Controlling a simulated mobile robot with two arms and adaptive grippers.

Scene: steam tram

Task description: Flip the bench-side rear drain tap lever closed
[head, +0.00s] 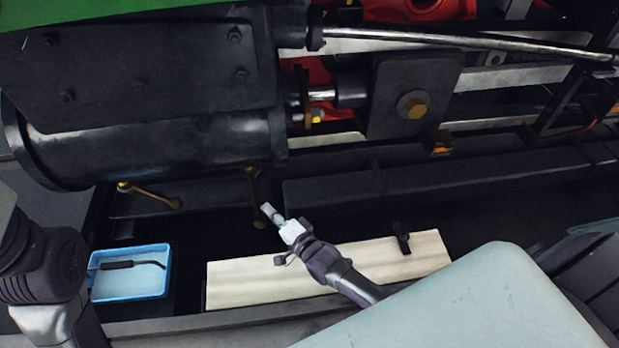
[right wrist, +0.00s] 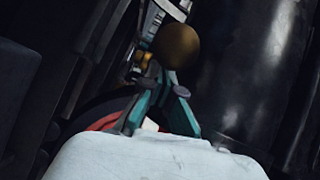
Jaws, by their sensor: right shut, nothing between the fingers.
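Two brass tap levers sit under the dark cylinder (head: 170,145) in the head view. The left lever (head: 150,194) slants down to the right. The right lever (head: 254,195) hangs nearly straight down. I cannot tell from the picture which is called rear. My right gripper (head: 267,210) is shut and empty, its tip close beside the lower end of the right lever. In the right wrist view a round brass knob (right wrist: 177,46) shows just beyond the shut fingers (right wrist: 157,82); contact is unclear. My left arm shows at the left edge, its fingers out of view.
A blue tray (head: 130,297) with a dark hooked tool (head: 117,265) lies at lower left. A pale board (head: 240,284) with a small black upright piece (head: 401,236) lies below my right gripper. A dark beam (head: 440,185) runs along the right.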

